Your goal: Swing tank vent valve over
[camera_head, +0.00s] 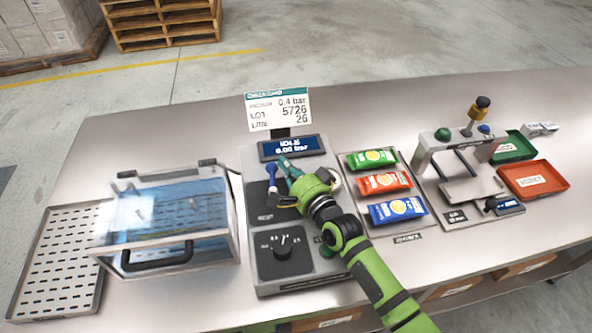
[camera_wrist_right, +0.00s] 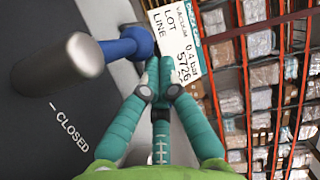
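The vent valve has a blue handle (camera_head: 271,171) on the grey control unit (camera_head: 258,160), left of my right gripper. In the right wrist view the blue handle (camera_wrist_right: 128,46) extends from a metal hub (camera_wrist_right: 58,62), with the word CLOSED printed on the dark panel near it. My right gripper (camera_head: 287,168) is over the unit, its teal fingers brought together. In the wrist view the fingertips (camera_wrist_right: 160,68) meet with nothing seen between them, close beside the handle's rounded end; I cannot tell whether they touch it. My left gripper is not in view.
A clear-lidded chamber (camera_head: 165,215) and a perforated tray (camera_head: 62,255) stand left. A dial (camera_head: 283,247) is at the unit's front, a sign (camera_head: 279,108) behind. Green, orange and blue packets (camera_head: 397,208) lie right, then a sealer-like frame (camera_head: 455,150) and green and red trays (camera_head: 533,181).

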